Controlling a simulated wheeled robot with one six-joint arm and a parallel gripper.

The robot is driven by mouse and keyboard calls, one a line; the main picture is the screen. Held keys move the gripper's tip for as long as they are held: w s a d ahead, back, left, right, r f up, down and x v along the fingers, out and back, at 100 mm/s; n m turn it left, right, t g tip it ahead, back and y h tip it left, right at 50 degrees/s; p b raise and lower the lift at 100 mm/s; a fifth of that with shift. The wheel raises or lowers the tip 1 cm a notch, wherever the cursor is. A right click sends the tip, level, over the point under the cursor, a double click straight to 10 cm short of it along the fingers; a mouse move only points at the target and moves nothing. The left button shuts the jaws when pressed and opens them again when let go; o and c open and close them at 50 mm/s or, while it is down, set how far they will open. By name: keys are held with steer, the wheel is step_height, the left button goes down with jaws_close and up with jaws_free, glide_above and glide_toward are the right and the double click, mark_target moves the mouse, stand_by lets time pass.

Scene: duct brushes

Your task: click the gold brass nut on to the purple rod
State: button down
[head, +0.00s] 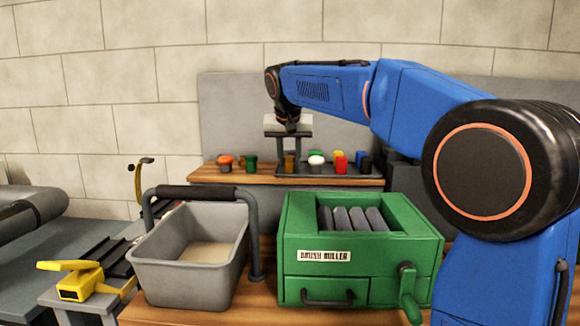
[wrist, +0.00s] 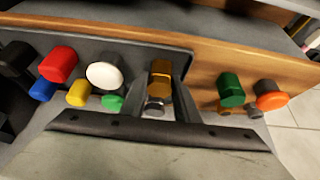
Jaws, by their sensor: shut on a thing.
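The gold brass nut (wrist: 160,76) is between the two fingers of my gripper (wrist: 161,68) in the wrist view. It also shows small in the head view (head: 290,162), below my gripper (head: 289,155) at the back bench. My gripper is shut on the nut, at the edge of the dark tray (wrist: 105,32). A grey round end shows just below the nut in the wrist view. Whether the nut still touches the tray, I cannot tell. I cannot make out a purple rod in either view.
Red, white, yellow, blue and green pieces sit on one side of my gripper; a green piece (wrist: 230,90) and an orange one (wrist: 270,95) on the other. In front stand a green machine (head: 400,250) and a grey bucket (head: 180,280). A yellow tool (head: 80,285) lies left.

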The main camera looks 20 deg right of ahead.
mark_target(290, 157)
steer(key=shift+r, duration=0.15)
steer(key=shift+r, duration=2.8)
